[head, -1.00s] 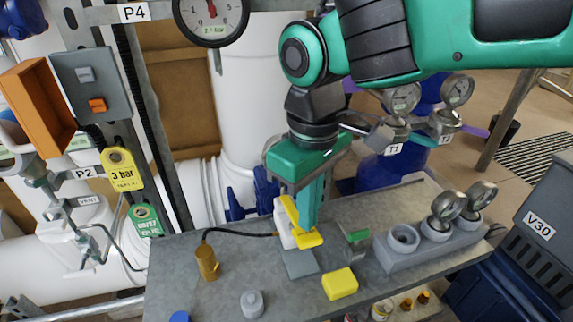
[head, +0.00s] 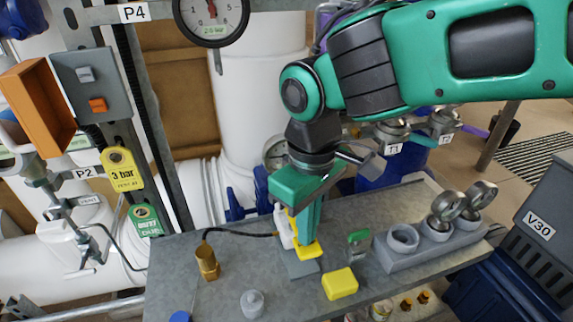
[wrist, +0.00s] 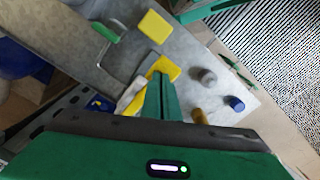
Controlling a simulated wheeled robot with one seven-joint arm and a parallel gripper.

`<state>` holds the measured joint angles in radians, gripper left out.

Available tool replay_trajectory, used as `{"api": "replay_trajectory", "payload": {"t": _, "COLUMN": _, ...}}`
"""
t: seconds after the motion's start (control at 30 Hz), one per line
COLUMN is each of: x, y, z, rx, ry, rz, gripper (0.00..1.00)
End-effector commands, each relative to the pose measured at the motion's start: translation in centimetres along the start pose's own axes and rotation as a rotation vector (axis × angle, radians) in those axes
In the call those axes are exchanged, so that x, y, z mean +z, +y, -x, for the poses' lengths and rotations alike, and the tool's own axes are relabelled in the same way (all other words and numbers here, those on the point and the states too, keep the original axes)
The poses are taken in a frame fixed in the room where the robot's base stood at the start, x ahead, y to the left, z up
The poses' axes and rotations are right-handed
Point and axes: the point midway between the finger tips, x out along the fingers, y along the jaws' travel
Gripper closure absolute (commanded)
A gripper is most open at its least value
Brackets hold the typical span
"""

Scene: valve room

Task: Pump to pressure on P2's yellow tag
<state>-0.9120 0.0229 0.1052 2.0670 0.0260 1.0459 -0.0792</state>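The yellow tag (head: 122,168) hangs beside the P2 label (head: 85,173) and reads 3 bar. A small hand pump with a white body (head: 283,228) and a yellow lever (head: 309,251) stands on a grey base plate on the bench; a black hose (head: 240,233) runs left from it. My gripper (head: 307,240) points down with its fingers together, tips at the yellow lever. The wrist view shows the closed fingers (wrist: 160,98) over the yellow lever (wrist: 163,67). A round gauge (head: 276,153) behind my gripper is partly hidden; its reading cannot be told.
The grey bench (head: 185,290) holds a brass fitting (head: 207,263), a grey knob (head: 252,303), a yellow block (head: 340,284), a green-topped item (head: 357,243) and a grey gauge rack (head: 400,262). The big gauge (head: 211,14) by P4 hangs above. An orange box (head: 37,107) is at left.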

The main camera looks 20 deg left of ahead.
Motion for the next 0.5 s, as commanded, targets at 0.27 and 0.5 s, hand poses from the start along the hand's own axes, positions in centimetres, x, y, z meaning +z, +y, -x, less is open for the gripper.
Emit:
{"api": "replay_trajectory", "payload": {"t": 0.27, "x": -0.1, "y": 0.1, "z": -0.7, "rx": 0.0, "ry": 0.002, "rz": -0.001, "gripper": 1.0}}
{"api": "replay_trajectory", "payload": {"t": 0.5, "x": -0.1, "y": 0.0, "z": 1.6, "rx": 0.001, "ry": 0.003, "rz": -0.001, "gripper": 1.0}}
